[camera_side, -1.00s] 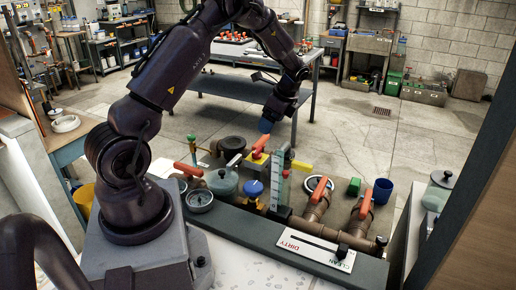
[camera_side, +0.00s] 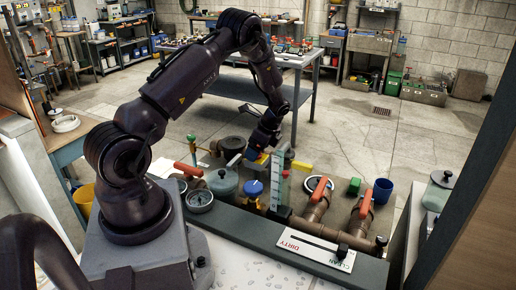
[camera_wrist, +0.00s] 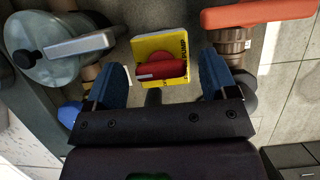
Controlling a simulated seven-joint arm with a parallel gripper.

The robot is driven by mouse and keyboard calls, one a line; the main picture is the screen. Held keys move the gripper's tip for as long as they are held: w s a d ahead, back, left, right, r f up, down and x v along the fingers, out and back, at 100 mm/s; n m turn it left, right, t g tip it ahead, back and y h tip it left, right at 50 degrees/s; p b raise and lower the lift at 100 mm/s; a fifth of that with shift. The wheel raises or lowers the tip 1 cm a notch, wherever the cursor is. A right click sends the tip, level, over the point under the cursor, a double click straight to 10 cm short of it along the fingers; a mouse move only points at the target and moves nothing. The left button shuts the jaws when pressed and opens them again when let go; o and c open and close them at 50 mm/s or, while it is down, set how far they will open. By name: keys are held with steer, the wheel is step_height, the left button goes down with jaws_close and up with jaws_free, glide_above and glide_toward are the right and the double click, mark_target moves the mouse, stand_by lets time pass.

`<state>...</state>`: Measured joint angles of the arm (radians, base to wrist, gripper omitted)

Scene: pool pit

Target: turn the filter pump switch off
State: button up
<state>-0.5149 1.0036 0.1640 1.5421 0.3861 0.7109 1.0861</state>
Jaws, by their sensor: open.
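The switch is a red knob or rocker (camera_wrist: 162,67) on a yellow box (camera_wrist: 151,44) with dark lettering, in the upper middle of the wrist view. My gripper (camera_wrist: 163,72) is open, with one blue finger to the left of the switch and one to the right. Gaps show between the fingers and the box, and nothing is held. In the side view my gripper (camera_side: 254,152) points down over the pipework, and it hides most of the switch. A little of the yellow box (camera_side: 262,158) shows beside the fingers. I cannot tell whether the fingers touch it.
A grey-green lidded pot (camera_wrist: 75,45) stands left of the switch in the wrist view. An orange-red valve handle (camera_wrist: 258,13) lies at the upper right. In the side view, a clear gauge (camera_side: 279,180) stands right of my gripper. A blue cup (camera_side: 382,191) is farther right.

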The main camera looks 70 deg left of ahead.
steer(key=c, duration=0.9)
steer(key=shift+c, duration=0.2)
steer(key=shift+n, duration=0.3)
steer(key=n, duration=0.2)
steer(key=n+g+h, duration=0.1)
steer(key=n, duration=0.1)
steer(key=shift+a+h, duration=0.1)
steer(key=shift+h, duration=0.2)
steer(key=n+h, duration=0.1)
steer(key=n, duration=0.4)
steer(key=shift+w+h, duration=0.1)
steer(key=shift+h, duration=0.3)
steer(key=n, duration=0.2)
steer(key=n+h, duration=0.1)
steer(key=n, duration=0.1)
steer(key=shift+a+h, duration=0.1)
steer(key=shift+h, duration=0.2)
steer(key=shift+r+n+t+h, duration=0.1)
steer(key=shift+n+t+h, duration=0.5)
steer(key=shift+n, duration=1.5)
